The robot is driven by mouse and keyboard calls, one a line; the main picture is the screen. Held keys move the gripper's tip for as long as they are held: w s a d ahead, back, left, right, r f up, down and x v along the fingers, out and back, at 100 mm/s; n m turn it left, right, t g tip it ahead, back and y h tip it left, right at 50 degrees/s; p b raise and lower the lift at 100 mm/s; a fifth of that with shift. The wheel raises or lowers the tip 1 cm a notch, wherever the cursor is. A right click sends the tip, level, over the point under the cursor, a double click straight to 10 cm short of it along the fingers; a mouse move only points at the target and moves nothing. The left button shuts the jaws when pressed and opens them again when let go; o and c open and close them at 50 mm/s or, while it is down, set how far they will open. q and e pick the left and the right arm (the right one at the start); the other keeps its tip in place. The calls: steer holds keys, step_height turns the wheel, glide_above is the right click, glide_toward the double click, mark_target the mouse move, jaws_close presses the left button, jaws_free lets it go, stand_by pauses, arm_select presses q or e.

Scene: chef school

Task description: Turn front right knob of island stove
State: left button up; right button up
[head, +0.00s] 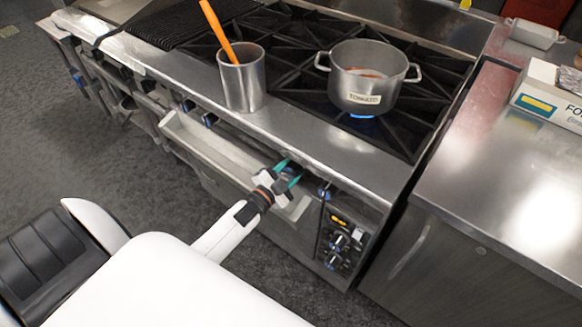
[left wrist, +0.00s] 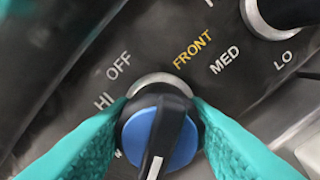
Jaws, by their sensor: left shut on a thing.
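The island stove (head: 300,129) has a row of knobs along its front edge. My left gripper (head: 289,172) reaches the front panel near its right end. In the left wrist view its teal fingers are shut on both sides of a black knob with a blue face (left wrist: 160,135). The knob's white mark points toward the bottom of that view. The panel (left wrist: 150,38) beside it reads OFF, HI, FRONT and MED, with LO further right. Another knob (head: 325,191) is just right of the gripper in the head view. The held knob is hidden there by the fingers.
A pot labelled TOMATO (head: 365,82) sits over a blue flame (head: 362,115). A metal container (head: 242,82) with an orange utensil (head: 215,28) stands near the stove's front edge. A steel counter (head: 510,160) is at right. A control panel (head: 342,240) sits below the knobs.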

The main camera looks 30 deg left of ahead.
arm_select(q)
steer(key=n, duration=0.3)
steer(key=shift+n+p, duration=0.3)
steer(key=shift+p, duration=0.1)
steer(key=shift+n+p, duration=0.3)
steer(key=shift+n, duration=1.6)
steer(key=shift+f, duration=0.1)
steer(key=o, duration=1)
steer(key=shift+c, duration=0.2)
steer(key=s+a+b, duration=0.1)
steer(key=s, duration=1.1)
